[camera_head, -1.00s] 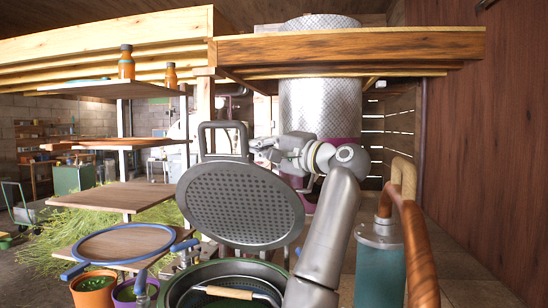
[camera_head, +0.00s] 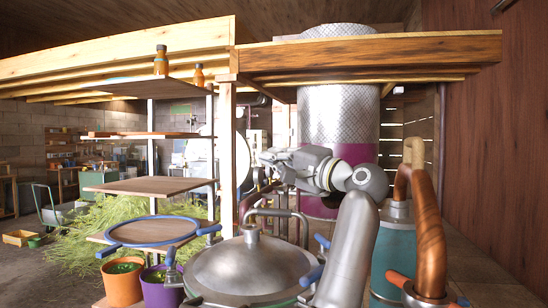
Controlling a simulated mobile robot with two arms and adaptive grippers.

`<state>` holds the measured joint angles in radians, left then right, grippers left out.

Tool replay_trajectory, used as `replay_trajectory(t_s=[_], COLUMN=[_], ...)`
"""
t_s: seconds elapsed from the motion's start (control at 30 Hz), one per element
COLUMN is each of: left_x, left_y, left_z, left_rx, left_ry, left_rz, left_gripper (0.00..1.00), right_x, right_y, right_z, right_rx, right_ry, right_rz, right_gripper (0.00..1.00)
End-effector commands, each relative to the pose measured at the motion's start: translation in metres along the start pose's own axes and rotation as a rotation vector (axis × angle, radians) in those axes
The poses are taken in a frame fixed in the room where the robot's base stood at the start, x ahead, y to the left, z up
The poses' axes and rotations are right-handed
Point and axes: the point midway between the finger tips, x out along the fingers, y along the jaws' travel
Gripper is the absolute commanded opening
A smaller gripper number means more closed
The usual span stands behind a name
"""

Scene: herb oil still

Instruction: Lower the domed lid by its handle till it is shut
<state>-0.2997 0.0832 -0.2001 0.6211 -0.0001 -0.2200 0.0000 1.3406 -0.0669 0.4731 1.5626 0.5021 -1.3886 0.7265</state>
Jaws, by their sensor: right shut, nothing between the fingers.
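The domed lid (camera_head: 252,268) lies over the pot at the bottom centre, its smooth metal dome up. Its edge is close to the pot rim, but the near edge is cut off by the frame, so I cannot tell whether it is fully seated. A grey bent bar (camera_head: 277,212), which looks like the handle, rises behind the top of the dome. My right gripper (camera_head: 268,160) is shut and empty, above the bar and apart from it, pointing left. My right forearm passes in front of the lid's right side. My left gripper is not in view.
A blue hoop (camera_head: 150,246) and orange and purple pots (camera_head: 123,283) stand at the left. A teal canister (camera_head: 393,250) and a curved copper pipe (camera_head: 429,235) are close at the right. A timber beam (camera_head: 370,55) runs overhead. Shelves stand behind left.

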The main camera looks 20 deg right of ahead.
Motion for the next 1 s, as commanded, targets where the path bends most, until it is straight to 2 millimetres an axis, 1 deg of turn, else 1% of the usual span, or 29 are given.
replay_trajectory(t_s=[0.27,0.37,0.47,0.7,0.8,0.9,1.0], left_x=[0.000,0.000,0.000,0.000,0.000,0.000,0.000], left_y=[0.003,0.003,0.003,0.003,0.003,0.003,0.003], left_z=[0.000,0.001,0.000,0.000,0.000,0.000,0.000], left_rx=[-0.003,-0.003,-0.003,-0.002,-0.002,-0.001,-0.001], left_ry=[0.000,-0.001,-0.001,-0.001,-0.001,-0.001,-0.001], left_rz=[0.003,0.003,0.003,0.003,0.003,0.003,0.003], left_gripper=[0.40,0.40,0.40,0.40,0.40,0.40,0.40], right_x=[0.000,0.001,0.003,0.011,0.013,0.015,0.017], right_y=[-0.001,-0.006,-0.019,-0.061,-0.075,-0.086,-0.091], right_z=[0.000,-0.002,-0.006,-0.019,-0.024,-0.026,-0.028], right_rx=[0.000,-0.001,-0.003,-0.002,-0.002,-0.001,0.000], right_ry=[0.000,0.000,0.000,0.000,0.002,0.000,0.000], right_rz=[0.000,-0.001,-0.002,-0.002,-0.001,0.000,0.001], right_gripper=[0.00,0.00,0.00,0.00,0.00,0.00,0.00])
